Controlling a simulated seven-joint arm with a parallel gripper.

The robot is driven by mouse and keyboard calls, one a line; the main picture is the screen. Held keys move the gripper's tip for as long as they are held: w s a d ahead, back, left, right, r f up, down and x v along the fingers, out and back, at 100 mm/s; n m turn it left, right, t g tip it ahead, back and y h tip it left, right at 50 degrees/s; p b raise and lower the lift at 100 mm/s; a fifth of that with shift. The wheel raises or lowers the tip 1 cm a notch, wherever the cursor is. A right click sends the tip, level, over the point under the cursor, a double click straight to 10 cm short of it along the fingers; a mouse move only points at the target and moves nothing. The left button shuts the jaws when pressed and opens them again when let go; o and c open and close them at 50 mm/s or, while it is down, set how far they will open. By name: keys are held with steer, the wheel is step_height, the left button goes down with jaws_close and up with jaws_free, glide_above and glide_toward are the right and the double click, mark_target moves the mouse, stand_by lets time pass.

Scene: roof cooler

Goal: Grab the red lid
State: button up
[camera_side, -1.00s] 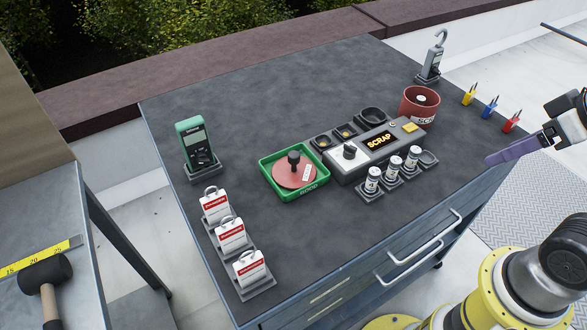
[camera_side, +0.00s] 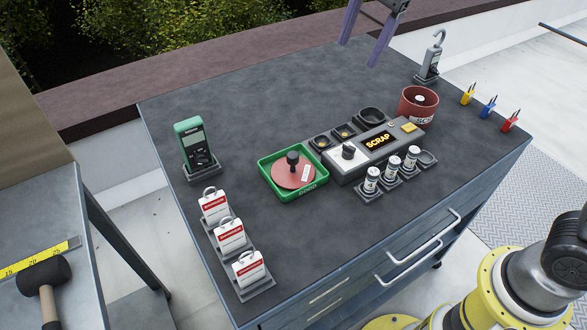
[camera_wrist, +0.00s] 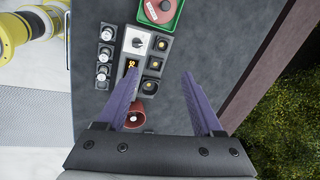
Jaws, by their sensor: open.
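The red lid (camera_side: 293,172) is a flat round disc with a black knob (camera_side: 292,158) and a small white label. It lies in the green tray (camera_side: 270,184) on the dark workbench. In the wrist view the red lid (camera_wrist: 158,10) shows at the top edge, partly cut off, inside the green tray (camera_wrist: 174,28). My gripper (camera_side: 362,48) has purple fingers and hangs above the back of the bench, up and to the right of the lid. In the wrist view my gripper (camera_wrist: 158,95) is open with nothing between its fingertips, and the lid is well beyond them.
A grey device marked SCRAP (camera_side: 378,142) stands right of the tray, with small vials (camera_side: 372,180) in front. A red bin (camera_side: 418,105) is behind it. A green meter (camera_side: 195,145) and several white tags (camera_side: 231,235) stand left. The front middle of the bench is clear.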

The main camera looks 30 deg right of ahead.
steer(key=w+a+f+g, duration=0.1)
steer(key=w+a+f, duration=0.4)
steer(key=n+g, duration=0.1)
glide_above(293, 154)
step_height(293, 154, down, 9)
steer(key=f, duration=0.6)
steer(key=shift+w+f, duration=0.25)
steer(key=shift+s+f, duration=0.15)
steer(key=shift+f, duration=1.3)
steer(key=shift+s+f, duration=0.15)
steer(key=shift+f, duration=1.3)
jaws_close()
